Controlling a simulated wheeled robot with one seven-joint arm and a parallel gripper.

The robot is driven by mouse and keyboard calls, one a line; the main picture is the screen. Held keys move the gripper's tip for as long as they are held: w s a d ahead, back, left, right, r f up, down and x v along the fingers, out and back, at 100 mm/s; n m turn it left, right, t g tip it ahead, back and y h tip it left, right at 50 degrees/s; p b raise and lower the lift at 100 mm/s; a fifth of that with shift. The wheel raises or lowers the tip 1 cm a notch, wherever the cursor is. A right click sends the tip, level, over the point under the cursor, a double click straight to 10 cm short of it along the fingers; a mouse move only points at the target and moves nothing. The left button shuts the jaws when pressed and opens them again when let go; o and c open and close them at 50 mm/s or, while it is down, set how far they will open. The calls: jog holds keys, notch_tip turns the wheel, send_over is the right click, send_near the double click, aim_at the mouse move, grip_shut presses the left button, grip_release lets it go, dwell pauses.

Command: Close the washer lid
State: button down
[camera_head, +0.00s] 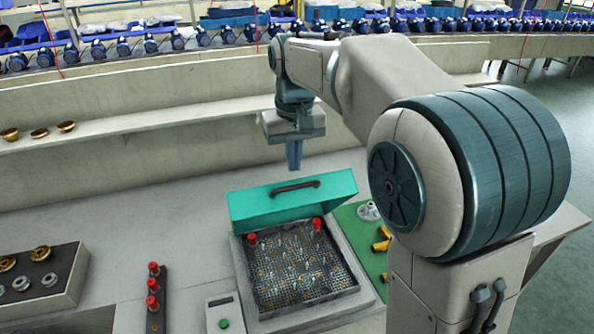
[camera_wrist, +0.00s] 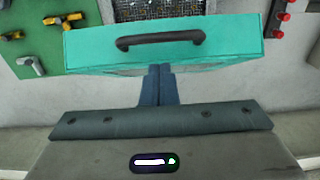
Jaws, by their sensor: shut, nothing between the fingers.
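The washer (camera_head: 346,290) is a grey box on the bench with a mesh basket (camera_head: 300,275) inside. Its teal lid (camera_head: 245,212) stands raised at the back edge, with a dark bar handle (camera_head: 295,187) on it. The lid also shows in the wrist view (camera_wrist: 225,48), with its handle (camera_wrist: 160,40). My gripper (camera_head: 294,165) points down, shut and empty, just behind and above the lid's upper edge. In the wrist view my gripper's fingers (camera_wrist: 160,70) reach to the lid's edge; I cannot tell whether they touch it.
A red-knobbed rack (camera_head: 153,300) and a control box with a green button (camera_head: 223,323) are left of the washer. A green mat (camera_head: 355,225) with brass fittings (camera_head: 382,246) is on the right. A tray of parts (camera_head: 60,285) is far left. A shelf (camera_head: 130,123) runs behind.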

aim_at(287, 205)
jog(key=shift+s+d+f, duration=0.15)
jog(key=shift+s+f, duration=0.35)
jog(key=shift+s+d+f, duration=0.15)
jog(key=shift+s+f, duration=0.3)
jog(key=shift+s, duration=0.05)
jog(key=shift+f, duration=0.1)
